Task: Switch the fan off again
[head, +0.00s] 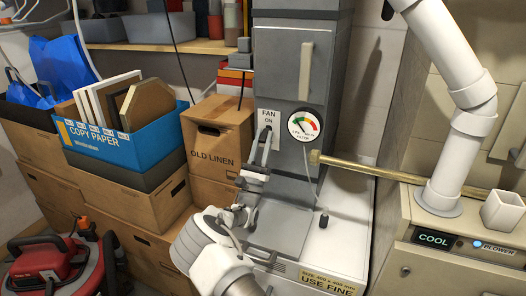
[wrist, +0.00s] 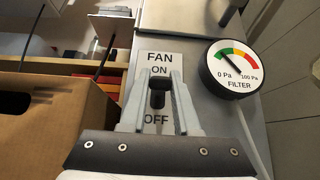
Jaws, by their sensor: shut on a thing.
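The fan switch plate (head: 268,117) is on the front of the grey cabinet and reads FAN and ON in the head view. In the wrist view the plate (wrist: 155,58) reads FAN, ON above and OFF below. The black switch lever (wrist: 157,97) stands between the two fingertips of my gripper (wrist: 158,88), just under the word ON. My gripper (head: 266,138) is shut on this lever, one finger on each side. Its fingers hide part of the plate in the head view, and the lever's exact tilt is hard to tell.
A round filter gauge (head: 304,125) is right of the plate, its needle towards green in the wrist view (wrist: 232,65). A brass pipe (head: 350,163) runs right. An OLD LINEN box (head: 217,140) stands close left. The right unit's display (head: 433,238) reads COOL beside a BLOWER light.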

